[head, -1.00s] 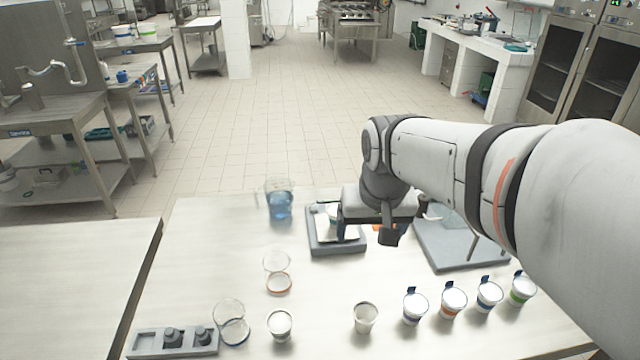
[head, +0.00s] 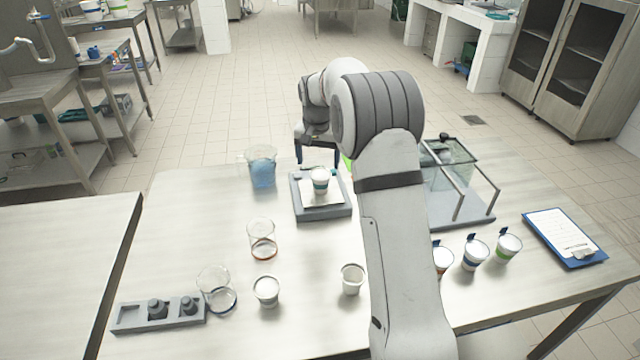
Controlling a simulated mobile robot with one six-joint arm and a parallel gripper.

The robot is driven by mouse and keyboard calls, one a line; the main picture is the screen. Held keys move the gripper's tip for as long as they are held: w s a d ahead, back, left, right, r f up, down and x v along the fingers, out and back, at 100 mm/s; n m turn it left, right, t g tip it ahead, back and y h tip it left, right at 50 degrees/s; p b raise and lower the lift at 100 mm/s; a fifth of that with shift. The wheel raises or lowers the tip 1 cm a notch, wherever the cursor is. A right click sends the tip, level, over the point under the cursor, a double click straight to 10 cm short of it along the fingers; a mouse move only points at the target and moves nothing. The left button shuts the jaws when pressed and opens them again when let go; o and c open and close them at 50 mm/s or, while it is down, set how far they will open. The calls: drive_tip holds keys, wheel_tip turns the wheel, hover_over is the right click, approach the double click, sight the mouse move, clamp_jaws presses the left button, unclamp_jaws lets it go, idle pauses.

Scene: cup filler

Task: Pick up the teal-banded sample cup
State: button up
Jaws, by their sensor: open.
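A small white cup with a teal-blue band (head: 320,184) stands upright on the white plate of the grey scale (head: 324,213). My gripper (head: 317,160) is open and empty, at the back of the scale, above and behind the cup in the picture. Its fingers are partly dark against the floor, and the gap to the cup is hard to judge. Other banded cups stand in a row at right: an orange one (head: 442,265) partly behind my arm, a blue one (head: 475,254) and a green one (head: 508,249).
A beaker of blue liquid (head: 262,172) stands left of the scale. Two glass beakers (head: 262,240) and two plain white cups (head: 352,281) are in front. A grey weight holder (head: 130,318) is front left. A glass-sided frame (head: 460,200) and a clipboard (head: 562,236) are at right.

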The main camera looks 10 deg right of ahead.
sight(321, 174)
drive_tip(key=shift+w+f, duration=0.5)
drive_tip(key=shift+f, duration=0.25)
drive_tip(key=f, duration=0.2)
drive_tip(key=f+p, duration=0.1)
drive_tip(key=f, duration=0.2)
drive_tip(key=d+f+p, duration=0.1)
drive_tip(key=f, duration=0.1)
drive_tip(key=shift+w+f, duration=0.2)
drive_tip(key=shift+w, duration=0.1)
drive_tip(key=shift+c, duration=0.5)
